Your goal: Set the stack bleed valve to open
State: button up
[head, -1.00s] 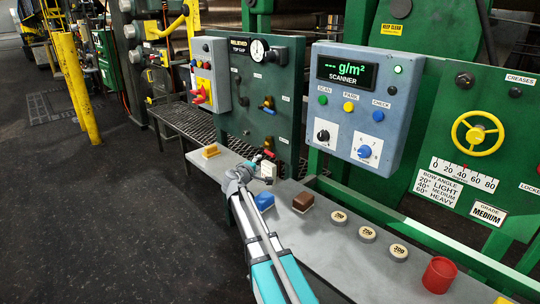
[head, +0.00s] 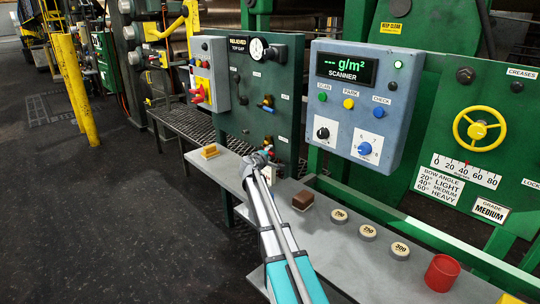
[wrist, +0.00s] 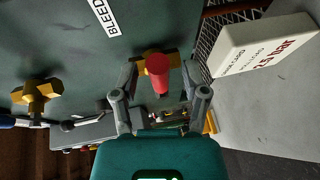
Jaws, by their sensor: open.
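The stack bleed valve shows in the wrist view as a red handle (wrist: 157,70) on a brass body, below a white BLEED label (wrist: 105,14) on the green panel. The handle's end faces the camera, so its exact angle is hard to tell. My gripper (wrist: 160,84) is open, with one finger on each side of the red handle; I cannot tell whether either touches it. In the head view my gripper (head: 260,158) is at the lower part of the green panel (head: 262,95) and largely hides this valve.
Another brass valve (wrist: 37,95) with a blue handle is at left in the wrist view. A white printed block (wrist: 262,45) stands close at right. The grey shelf (head: 325,222) carries a yellow block (head: 210,151), a brown block (head: 303,200), several round weights and a red cup (head: 441,272).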

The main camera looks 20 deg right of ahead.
jog(key=shift+w+d+f, duration=0.1)
jog(key=shift+w+d, duration=0.15)
jog(key=shift+d, duration=0.05)
grip_shut()
jog(key=shift+d, duration=0.2)
jog(key=shift+a, duration=0.15)
jog(key=shift+s, duration=0.1)
